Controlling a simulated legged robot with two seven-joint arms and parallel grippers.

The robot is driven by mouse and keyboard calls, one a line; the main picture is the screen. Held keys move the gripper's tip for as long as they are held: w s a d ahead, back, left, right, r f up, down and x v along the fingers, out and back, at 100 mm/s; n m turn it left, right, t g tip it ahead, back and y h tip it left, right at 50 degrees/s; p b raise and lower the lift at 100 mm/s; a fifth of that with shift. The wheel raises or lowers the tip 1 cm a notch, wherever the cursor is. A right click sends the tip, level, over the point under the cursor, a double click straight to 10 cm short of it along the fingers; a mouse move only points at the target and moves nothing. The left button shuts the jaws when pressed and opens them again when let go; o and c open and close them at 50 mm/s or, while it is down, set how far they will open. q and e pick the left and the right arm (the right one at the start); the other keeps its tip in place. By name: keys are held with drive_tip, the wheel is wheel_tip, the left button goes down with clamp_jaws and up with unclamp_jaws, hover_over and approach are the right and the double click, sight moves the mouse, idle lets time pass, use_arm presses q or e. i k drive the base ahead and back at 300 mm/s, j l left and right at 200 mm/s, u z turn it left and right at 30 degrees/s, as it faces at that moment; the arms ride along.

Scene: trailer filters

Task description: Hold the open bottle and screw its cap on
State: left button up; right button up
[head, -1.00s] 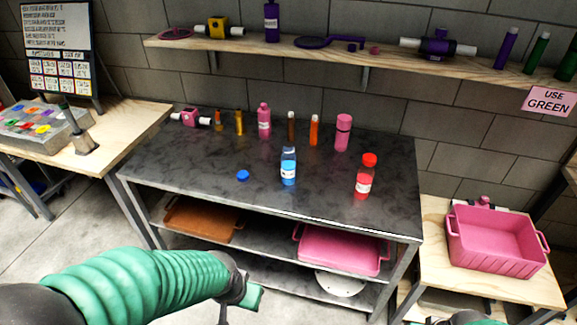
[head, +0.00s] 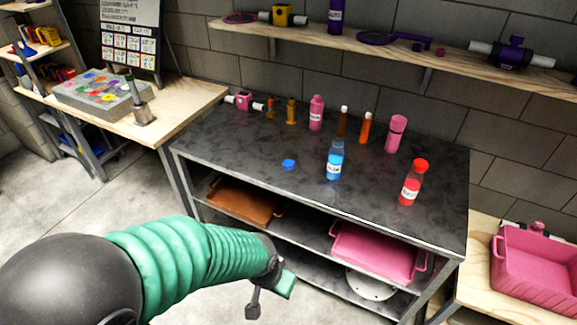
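The open bottle (head: 335,162) stands upright on the dark table, with clear upper part, blue liquid and a white label. Its blue cap (head: 289,164) lies on the tabletop to the left of it, apart from it. My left gripper (head: 270,292) is low in front of the table, well short of both, with its fingers apart and nothing seen between them. My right gripper is out of view.
A red-capped bottle (head: 411,182) stands to the right on the dark table (head: 240,150). A pink bottle (head: 316,113), tubes and a pink flask (head: 396,133) line the back. Pink (head: 375,252) and brown (head: 245,199) trays sit below. The tabletop around the cap is clear.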

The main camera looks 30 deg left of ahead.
sight(337, 153)
drive_tip(key=i+j, duration=1.35)
drive_tip(key=i, duration=0.15)
drive_tip(key=k+j+u, duration=0.05)
drive_tip(key=j, duration=0.05)
